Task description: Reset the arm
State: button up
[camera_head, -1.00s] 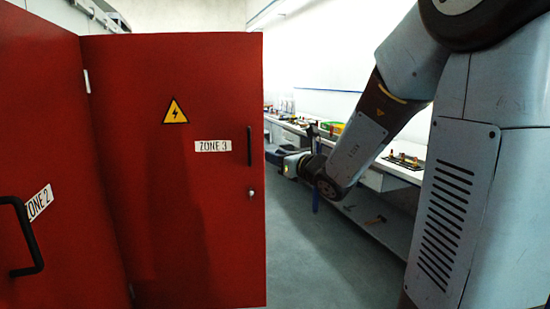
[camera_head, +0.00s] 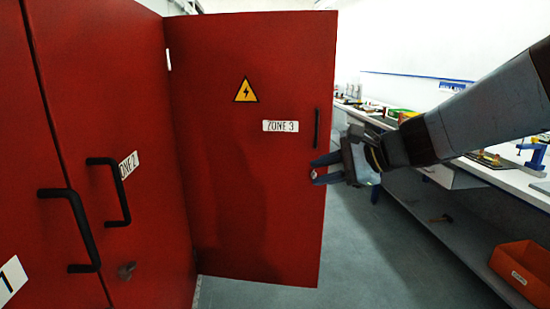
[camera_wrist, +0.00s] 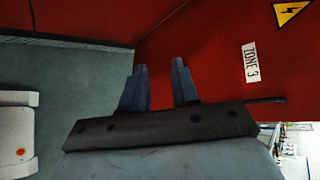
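My gripper (camera_head: 313,169) is at the end of my arm, which reaches in from the right in the head view. Its two blue fingers point left and overlap the right part of the red ZONE 3 door (camera_head: 245,195). In the wrist view the fingers (camera_wrist: 159,67) stand apart with an empty gap between them. The ZONE 3 door (camera_wrist: 210,75) fills the upper right there, with its label and yellow warning sign turned sideways. I cannot tell whether the fingers touch the door.
The red ZONE 2 door (camera_head: 110,230) with a black handle is at left. A long white workbench (camera_head: 520,180) with small items runs along the right, above a lower shelf with an orange bin (camera_head: 522,272). Grey floor (camera_head: 365,250) lies clear between door and bench.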

jog(key=s+d+f+n+g+h, duration=0.1)
jog(key=s+d+f+n+h, duration=0.1)
jog(key=s+d+n+h, duration=0.8)
jog(key=s+d+n, duration=0.2)
jog(key=d+n, duration=0.1)
jog(key=shift+s+f, duration=0.2)
jog(key=shift+f, duration=0.05)
